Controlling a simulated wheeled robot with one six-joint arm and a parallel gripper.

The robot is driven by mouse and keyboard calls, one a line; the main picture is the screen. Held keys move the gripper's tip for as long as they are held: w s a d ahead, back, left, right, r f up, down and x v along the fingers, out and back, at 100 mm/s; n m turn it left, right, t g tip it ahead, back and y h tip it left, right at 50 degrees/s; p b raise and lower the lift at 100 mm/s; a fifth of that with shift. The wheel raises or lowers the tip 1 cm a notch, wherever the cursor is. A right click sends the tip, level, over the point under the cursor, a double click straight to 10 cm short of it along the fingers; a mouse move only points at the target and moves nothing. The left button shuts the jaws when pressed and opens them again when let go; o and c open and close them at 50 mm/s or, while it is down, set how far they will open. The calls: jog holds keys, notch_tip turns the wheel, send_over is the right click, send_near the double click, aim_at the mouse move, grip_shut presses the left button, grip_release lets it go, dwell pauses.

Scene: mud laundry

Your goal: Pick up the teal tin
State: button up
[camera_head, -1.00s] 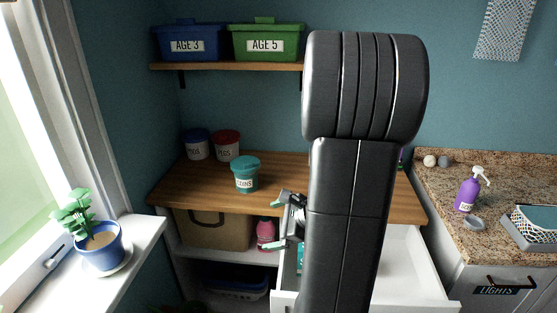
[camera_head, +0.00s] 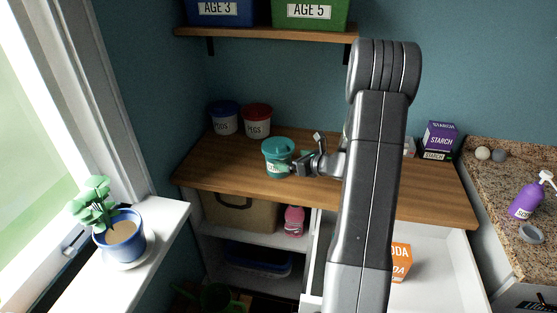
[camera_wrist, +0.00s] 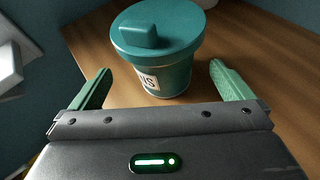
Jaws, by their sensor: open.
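The teal tin (camera_head: 277,158) stands upright on the wooden counter, with its lid on and a white label on its side. My gripper (camera_head: 302,162) is at counter height just right of the tin, pointing at it. In the wrist view the tin (camera_wrist: 160,50) is straight ahead. My gripper (camera_wrist: 165,88) is open there, with one green finger on each side and the tin just beyond and between the fingertips.
A blue-lidded tin (camera_head: 224,117) and a red-lidded tin (camera_head: 257,121) stand behind on the wooden counter (camera_head: 215,165). A purple starch box (camera_head: 438,139) is at the right. An open white drawer (camera_head: 440,262) holds an orange box (camera_head: 401,262). The shelf above carries blue and green bins.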

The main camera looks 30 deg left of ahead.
aim_at(288, 158)
jog(key=shift+p+x, duration=1.3)
jog(key=shift+x, duration=1.7)
jog(key=shift+w, duration=0.1)
jog(key=c, duration=1)
